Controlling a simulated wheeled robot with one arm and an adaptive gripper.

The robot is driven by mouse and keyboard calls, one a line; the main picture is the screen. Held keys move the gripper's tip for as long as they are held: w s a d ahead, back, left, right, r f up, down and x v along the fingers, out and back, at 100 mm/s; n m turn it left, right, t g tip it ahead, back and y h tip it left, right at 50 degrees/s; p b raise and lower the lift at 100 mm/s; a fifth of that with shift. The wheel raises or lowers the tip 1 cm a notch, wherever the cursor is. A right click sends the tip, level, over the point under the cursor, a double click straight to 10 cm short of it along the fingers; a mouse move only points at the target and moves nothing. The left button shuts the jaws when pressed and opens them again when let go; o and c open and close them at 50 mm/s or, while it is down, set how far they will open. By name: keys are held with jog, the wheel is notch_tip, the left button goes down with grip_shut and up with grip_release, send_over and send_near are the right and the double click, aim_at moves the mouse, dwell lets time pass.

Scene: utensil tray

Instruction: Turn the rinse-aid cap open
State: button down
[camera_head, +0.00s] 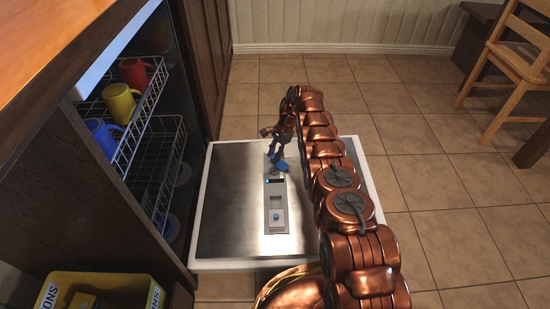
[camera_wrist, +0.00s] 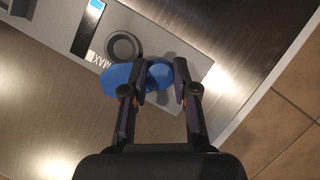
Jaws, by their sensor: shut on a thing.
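The blue rinse-aid cap (camera_wrist: 116,82) is between the fingers of my gripper (camera_wrist: 160,70) in the wrist view. Its rounded end sticks out to the left of the fingers. A round dark ring (camera_wrist: 123,46), the filler opening, shows uncovered just beyond the cap, beside the letters MAX. I cannot tell whether the cap still touches the panel. In the head view the cap (camera_head: 283,166) shows below my gripper (camera_head: 274,149), at the far end of the grey dispenser panel (camera_head: 276,230). The fingers partly hide the cap.
The panel sits in the steel inner face of the lowered dishwasher door (camera_head: 232,222), which has a white rim. Racks with mugs (camera_head: 120,102) stand at the left. A yellow box (camera_head: 105,284) is at the lower left. Tiled floor lies clear to the right, with a wooden chair (camera_head: 520,65) beyond.

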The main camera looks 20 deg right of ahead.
jog(key=shift+d+b, duration=0.1)
jog(key=shift+b, duration=0.2)
dwell(0.4)
jog(key=c, duration=0.9)
grip_release()
jog(key=shift+r, duration=0.15)
jog(key=shift+r, duration=4.85)
